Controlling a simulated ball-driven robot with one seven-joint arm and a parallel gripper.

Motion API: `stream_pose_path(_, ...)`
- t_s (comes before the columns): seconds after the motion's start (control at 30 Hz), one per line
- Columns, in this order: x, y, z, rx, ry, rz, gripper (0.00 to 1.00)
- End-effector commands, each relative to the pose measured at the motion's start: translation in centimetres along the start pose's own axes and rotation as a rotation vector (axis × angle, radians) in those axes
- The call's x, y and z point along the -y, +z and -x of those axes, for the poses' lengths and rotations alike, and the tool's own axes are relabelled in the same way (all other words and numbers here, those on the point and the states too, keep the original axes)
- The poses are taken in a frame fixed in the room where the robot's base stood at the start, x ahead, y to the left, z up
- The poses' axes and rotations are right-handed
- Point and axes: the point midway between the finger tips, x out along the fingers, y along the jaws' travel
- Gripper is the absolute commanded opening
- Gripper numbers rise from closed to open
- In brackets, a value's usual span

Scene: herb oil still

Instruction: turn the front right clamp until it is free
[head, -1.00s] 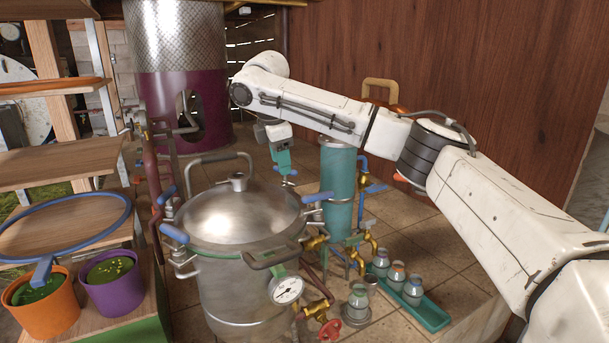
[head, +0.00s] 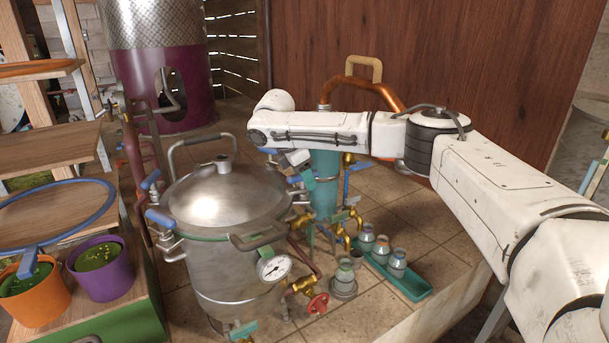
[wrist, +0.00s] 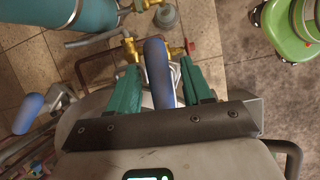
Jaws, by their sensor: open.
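The steel pot (head: 225,265) stands with its domed lid (head: 218,195) on, and clamps with blue handles sit around its rim. In the wrist view a blue clamp handle (wrist: 157,70), seemingly the front right one, lies between the two teal fingers of my gripper (wrist: 160,75). The fingers are open, with one on each side of the handle; I cannot tell whether either touches it. In the head view my gripper (head: 307,180) is at the pot's right rim, and its tips and that clamp are largely hidden. Another blue handle (wrist: 28,113) shows at left in the wrist view.
A teal cylinder (head: 323,195) stands close behind my gripper. Brass valves, one with a red wheel (head: 318,304), and a pressure gauge (head: 273,268) are near the pot's right side. A teal tray (head: 408,284) with small jars lies to the right. Plant pots stand at left.

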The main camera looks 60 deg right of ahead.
Motion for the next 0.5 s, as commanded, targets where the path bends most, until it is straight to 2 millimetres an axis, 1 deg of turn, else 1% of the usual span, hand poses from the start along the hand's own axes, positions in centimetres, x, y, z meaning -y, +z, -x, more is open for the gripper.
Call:
stream_pose_path(0.1, 0.01, 0.03, -0.36, 0.001, 0.0, 0.0, 0.5)
stream_pose_path(0.33, 0.0, 0.01, -0.38, 0.0, 0.0, 0.0, 0.5)
stream_pose_path(0.5, 0.0, 0.0, -0.36, 0.0, 0.0, 0.0, 0.33)
